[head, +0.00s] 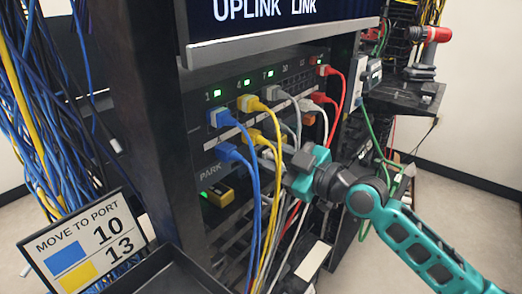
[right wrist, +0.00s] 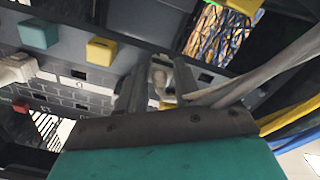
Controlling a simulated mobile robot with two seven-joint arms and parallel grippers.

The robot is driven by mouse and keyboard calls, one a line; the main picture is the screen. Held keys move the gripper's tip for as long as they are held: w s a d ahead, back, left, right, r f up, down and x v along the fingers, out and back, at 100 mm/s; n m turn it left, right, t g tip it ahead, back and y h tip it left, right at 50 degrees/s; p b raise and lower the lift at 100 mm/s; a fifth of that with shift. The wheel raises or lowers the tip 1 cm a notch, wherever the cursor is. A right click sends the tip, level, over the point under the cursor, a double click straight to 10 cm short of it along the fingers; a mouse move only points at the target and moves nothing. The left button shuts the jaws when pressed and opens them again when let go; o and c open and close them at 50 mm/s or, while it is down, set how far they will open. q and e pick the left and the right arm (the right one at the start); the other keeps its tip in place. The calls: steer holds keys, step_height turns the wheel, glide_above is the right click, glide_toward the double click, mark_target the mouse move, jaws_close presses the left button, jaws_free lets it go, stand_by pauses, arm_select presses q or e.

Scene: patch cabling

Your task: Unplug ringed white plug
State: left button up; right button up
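My right gripper (head: 300,172) reaches in from the right to the lower row of plugs on the patch panel (head: 228,98). In the right wrist view its two fingers (right wrist: 158,82) stand apart on either side of a pale plug (right wrist: 160,76), with a little dark space beside it. A grey-white cable runs from there to the right. I cannot make out a ring on this plug. In the head view a white plug (head: 267,166) shows just left of the gripper, and the fingers hide what lies behind them. My left gripper is not in view.
Blue plugs (head: 220,117), yellow plugs (head: 250,103) and red plugs (head: 327,71) sit close by, their cables hanging in front of the rack. A sign (head: 85,240) and a black tray (head: 170,272) stand at the lower left. A shelf (head: 405,95) is at the right.

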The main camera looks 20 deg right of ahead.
mark_target(268, 155)
jaws_close()
steer(key=shift+v, duration=0.75)
stand_by(0.9)
steer(key=shift+b+v, duration=0.75)
steer(key=shift+v, duration=0.6)
